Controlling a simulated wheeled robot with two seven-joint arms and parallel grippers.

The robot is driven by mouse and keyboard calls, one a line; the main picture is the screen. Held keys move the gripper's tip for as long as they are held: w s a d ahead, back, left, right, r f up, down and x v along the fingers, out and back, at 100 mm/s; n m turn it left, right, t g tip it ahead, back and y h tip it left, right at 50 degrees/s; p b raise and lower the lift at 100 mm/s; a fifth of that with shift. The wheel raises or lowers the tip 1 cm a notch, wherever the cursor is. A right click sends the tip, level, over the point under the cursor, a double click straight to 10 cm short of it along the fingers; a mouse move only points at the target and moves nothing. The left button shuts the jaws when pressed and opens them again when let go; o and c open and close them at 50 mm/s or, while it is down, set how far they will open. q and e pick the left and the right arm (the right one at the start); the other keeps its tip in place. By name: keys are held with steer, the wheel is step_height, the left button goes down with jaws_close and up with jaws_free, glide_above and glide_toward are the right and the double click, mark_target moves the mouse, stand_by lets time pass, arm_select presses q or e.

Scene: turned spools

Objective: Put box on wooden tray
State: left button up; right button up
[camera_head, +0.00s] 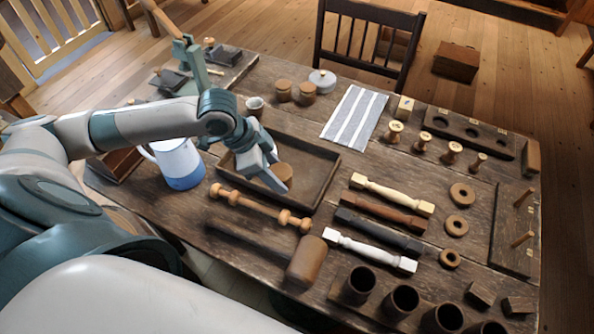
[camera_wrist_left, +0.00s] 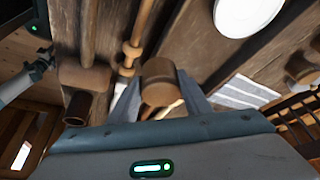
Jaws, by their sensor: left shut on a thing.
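The box is a small round turned box of light brown wood (camera_head: 283,173), and it also shows in the left wrist view (camera_wrist_left: 158,72). My left gripper (camera_head: 272,178) comes down over the wooden tray and is shut on the box, with its fingers on the box's sides. The wooden tray (camera_head: 312,163) is a dark, shallow rectangular tray lying flat on the table. The box is within the tray's outline in the head view. I cannot tell whether it touches the tray floor. My right gripper is not clearly visible.
A white and blue jug (camera_head: 180,163) stands close left of the tray. A beaded spindle (camera_head: 258,206) lies along its front edge. A striped cloth (camera_head: 355,117) and two lidded wooden jars (camera_head: 306,93) are behind it. Turned spindles (camera_head: 385,212) lie to the right.

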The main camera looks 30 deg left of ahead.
arm_select(q)
steer(key=w+f, duration=0.1)
steer(key=w, duration=0.1)
steer(key=w+d+f+p, duration=0.1)
steer(key=w+f, duration=0.1)
steer(key=w, duration=0.1)
steer(key=w+d+f, duration=0.1)
steer(key=w+f, duration=0.1)
steer(key=shift+w+p, duration=0.35)
steer(key=shift+w, duration=0.05)
step_height(320, 180, down, 3)
steer(key=shift+f+p, duration=0.2)
steer(key=shift+p, duration=0.45)
steer(key=shift+f, duration=0.25)
steer(key=shift+f, duration=0.1)
steer(key=o, duration=1.2)
steer(key=shift+c, duration=0.2)
steer(key=b+v, duration=0.2)
steer(key=v, duration=1)
